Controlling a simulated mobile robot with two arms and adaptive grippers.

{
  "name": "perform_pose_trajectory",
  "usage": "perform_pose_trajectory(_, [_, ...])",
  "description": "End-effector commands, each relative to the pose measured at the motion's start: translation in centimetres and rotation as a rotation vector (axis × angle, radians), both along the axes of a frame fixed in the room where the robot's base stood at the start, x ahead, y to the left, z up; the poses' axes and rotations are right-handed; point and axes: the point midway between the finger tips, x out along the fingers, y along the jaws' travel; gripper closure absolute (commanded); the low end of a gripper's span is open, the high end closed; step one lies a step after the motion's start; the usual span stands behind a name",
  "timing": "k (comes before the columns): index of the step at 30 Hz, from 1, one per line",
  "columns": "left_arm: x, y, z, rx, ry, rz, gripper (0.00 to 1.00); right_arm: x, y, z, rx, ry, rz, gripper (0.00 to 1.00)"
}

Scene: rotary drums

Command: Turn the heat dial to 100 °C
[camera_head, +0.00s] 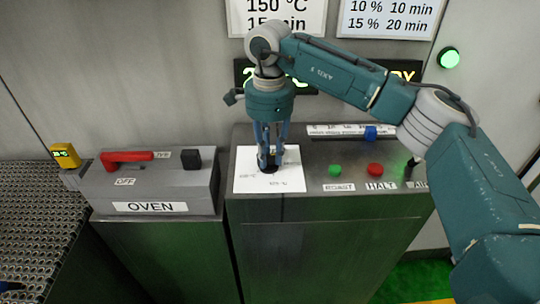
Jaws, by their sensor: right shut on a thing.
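The heat dial (269,168) is a dark knob on a white label plate (284,184) on top of the right-hand console. My right gripper (269,163) points straight down over the plate and is shut on the dial. The fingers hide most of the dial, so its pointer cannot be read. A dark display (245,72) on the wall shows bright digits, mostly hidden behind my right arm. My left gripper is not in view.
The console (325,208) also has a green button (334,170), a red button (375,170) and a blue knob (371,133). At left, the oven box (150,190) carries a red lever (127,158) and a black knob (191,159). A perforated conveyor (35,215) lies at far left.

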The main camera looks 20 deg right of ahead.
Motion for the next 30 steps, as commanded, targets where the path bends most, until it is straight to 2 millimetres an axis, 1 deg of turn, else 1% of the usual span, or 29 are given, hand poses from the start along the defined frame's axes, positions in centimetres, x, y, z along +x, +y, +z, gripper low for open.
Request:
perform_pose_trajectory(8, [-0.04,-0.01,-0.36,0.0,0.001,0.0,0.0,0.16,0.03,0.22,0.001,-0.006,-0.083,1.0])
perform_pose_trajectory(23, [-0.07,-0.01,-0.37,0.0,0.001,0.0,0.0,0.19,0.03,0.29,0.002,-0.007,-0.096,1.0])
perform_pose_trajectory(24, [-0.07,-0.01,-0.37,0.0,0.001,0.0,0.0,0.19,0.04,0.29,0.002,-0.007,-0.096,0.7])
perform_pose_trajectory(25, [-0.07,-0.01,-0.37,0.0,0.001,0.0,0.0,0.18,0.03,0.28,0.002,-0.007,-0.096,0.64])
perform_pose_trajectory(26, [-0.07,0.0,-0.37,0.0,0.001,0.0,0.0,0.17,0.03,0.26,0.002,-0.007,-0.096,0.58])
perform_pose_trajectory(30, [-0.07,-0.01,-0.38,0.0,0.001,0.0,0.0,0.12,0.03,0.17,0.001,-0.004,-0.096,0.58])
